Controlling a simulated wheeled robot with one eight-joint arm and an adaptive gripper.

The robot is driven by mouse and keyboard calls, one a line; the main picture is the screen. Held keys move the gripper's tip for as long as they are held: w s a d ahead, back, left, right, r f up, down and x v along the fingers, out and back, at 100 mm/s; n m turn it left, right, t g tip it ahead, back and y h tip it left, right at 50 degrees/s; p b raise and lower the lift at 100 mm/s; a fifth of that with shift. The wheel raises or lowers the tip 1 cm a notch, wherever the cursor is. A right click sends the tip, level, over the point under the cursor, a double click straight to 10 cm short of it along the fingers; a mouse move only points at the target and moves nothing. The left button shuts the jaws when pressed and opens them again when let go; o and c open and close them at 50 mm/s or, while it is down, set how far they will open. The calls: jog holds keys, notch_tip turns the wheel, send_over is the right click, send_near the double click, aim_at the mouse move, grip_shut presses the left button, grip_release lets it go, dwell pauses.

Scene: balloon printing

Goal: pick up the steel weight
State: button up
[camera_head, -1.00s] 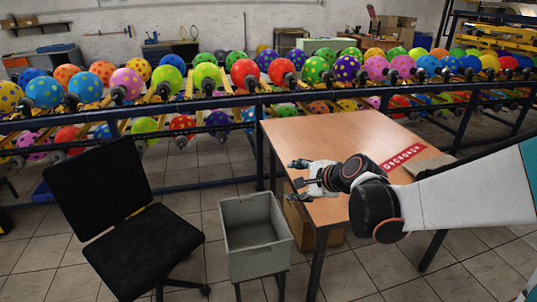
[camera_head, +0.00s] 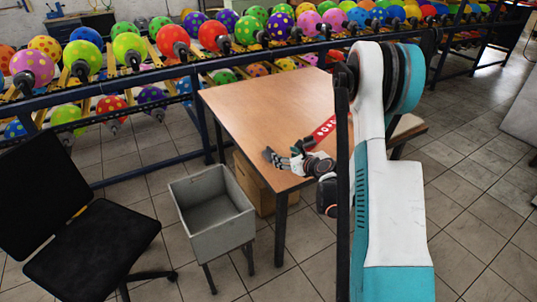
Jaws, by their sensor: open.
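My gripper (camera_head: 281,154) is open above the front part of the wooden table (camera_head: 258,104). Its fingers point left in the picture. I cannot make out a steel weight in this view. My arm crosses the right part of the picture and hides part of the tabletop behind it.
A grey bin on legs (camera_head: 213,238) stands in front of the table, with a cardboard box (camera_head: 255,188) under the table. A black chair (camera_head: 95,245) is at the lower left. Racks of colourful balloons (camera_head: 130,47) run behind. Tiled floor is clear at the right.

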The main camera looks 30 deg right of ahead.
aim_at(270, 149)
jog(key=x, duration=0.8)
jog(key=shift+f+b+x, duration=0.2)
jog(key=shift+b+x, duration=0.9)
jog(key=shift+x, duration=1.55)
jog(key=shift+d, duration=0.15)
grip_shut()
jog(key=shift+r, duration=0.15)
